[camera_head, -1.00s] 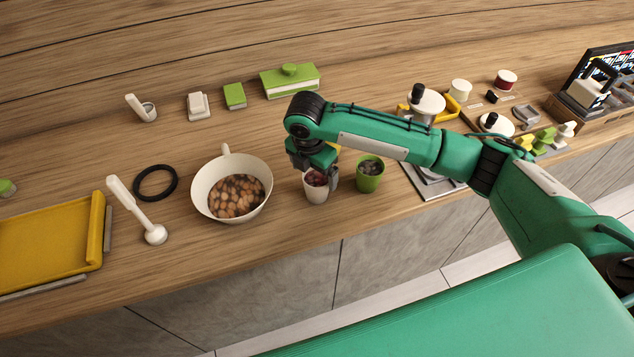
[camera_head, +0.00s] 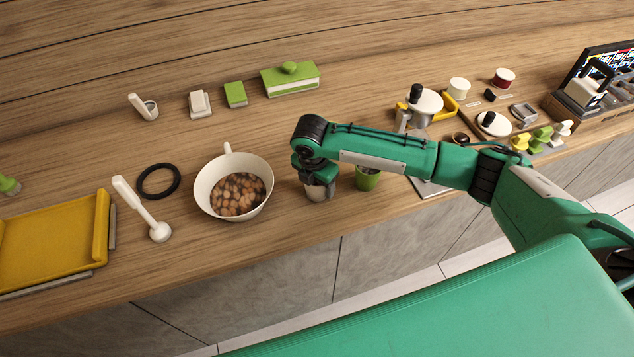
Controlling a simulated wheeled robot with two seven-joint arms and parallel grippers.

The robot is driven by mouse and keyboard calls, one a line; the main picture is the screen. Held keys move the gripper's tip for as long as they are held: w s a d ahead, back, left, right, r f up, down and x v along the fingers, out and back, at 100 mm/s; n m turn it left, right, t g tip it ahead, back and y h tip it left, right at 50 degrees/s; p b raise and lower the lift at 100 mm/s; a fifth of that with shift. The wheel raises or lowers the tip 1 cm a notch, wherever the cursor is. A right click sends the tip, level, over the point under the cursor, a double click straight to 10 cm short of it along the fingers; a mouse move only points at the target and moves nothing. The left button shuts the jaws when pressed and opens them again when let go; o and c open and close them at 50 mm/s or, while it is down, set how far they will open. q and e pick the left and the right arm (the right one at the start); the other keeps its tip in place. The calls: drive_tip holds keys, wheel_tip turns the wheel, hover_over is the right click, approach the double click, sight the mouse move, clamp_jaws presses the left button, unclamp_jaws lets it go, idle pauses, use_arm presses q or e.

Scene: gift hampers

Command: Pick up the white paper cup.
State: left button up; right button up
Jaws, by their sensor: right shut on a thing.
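The white paper cup (camera_head: 318,195) stands upright near the front edge of the wooden counter, between the large white bowl and the green cup. My right gripper (camera_head: 318,185) has come down over it from above and is shut on it. The gripper hides the cup's rim and contents, so only its lower part shows. I cannot tell whether its base touches the counter. My left gripper is not in view.
A white bowl of brown round pieces (camera_head: 207,192) stands just left of the cup. A green cup (camera_head: 367,181) is close on the right, partly behind my arm. A white ladle (camera_head: 140,205), black ring (camera_head: 142,186) and yellow tray (camera_head: 102,225) lie further left.

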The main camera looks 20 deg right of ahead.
drive_tip(key=shift+r, duration=0.2)
wheel_tip(320, 180, up, 20)
drive_tip(key=b, duration=0.4)
drive_tip(key=shift+f, duration=0.25)
idle(1.0)
drive_tip(key=shift+r, duration=0.1)
idle(0.4)
drive_tip(key=shift+o, duration=1.2)
drive_tip(key=shift+c, duration=1.2)
